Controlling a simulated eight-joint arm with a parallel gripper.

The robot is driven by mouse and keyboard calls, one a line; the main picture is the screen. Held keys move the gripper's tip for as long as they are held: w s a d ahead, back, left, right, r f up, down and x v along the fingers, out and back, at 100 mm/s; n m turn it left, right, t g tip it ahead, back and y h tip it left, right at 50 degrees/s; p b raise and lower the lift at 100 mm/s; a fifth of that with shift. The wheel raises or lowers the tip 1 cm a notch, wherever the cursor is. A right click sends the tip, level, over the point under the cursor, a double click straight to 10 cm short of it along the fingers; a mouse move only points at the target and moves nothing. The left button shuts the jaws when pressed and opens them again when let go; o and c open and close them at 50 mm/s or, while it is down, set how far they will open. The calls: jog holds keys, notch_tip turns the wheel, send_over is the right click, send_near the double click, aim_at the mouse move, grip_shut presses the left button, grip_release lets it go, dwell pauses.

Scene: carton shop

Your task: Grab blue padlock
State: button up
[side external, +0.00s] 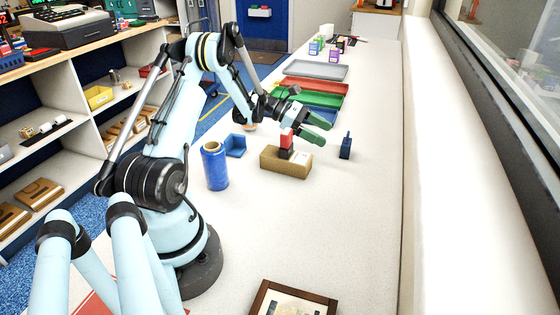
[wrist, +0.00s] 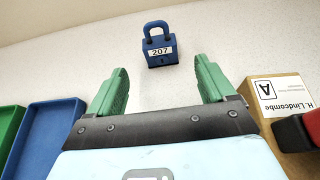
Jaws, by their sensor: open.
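The blue padlock (wrist: 160,50) stands upright on the white counter with its shackle up and a white label reading 207. In the side view the padlock (side external: 346,147) is right of the cardboard box. My gripper (side external: 320,130) has green fingers and is held above the counter, left of the padlock. In the wrist view my gripper (wrist: 163,82) is open and empty, with the padlock ahead of the gap between its fingertips, apart from both.
A cardboard box (side external: 285,162) with a label and a red-and-black object (side external: 286,142) on it stands beside my gripper. Blue, green, red and grey trays lie behind. A blue roll (side external: 215,168) and a blue corner piece (side external: 236,146) stand left. Counter around the padlock is clear.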

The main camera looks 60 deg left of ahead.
aim_at(347, 144)
jog(key=x, duration=0.8)
jog(key=shift+w+d, duration=0.2)
jog(key=shift+d, duration=0.15)
jog(key=shift+r, duration=0.1)
jog(key=c, duration=1.3)
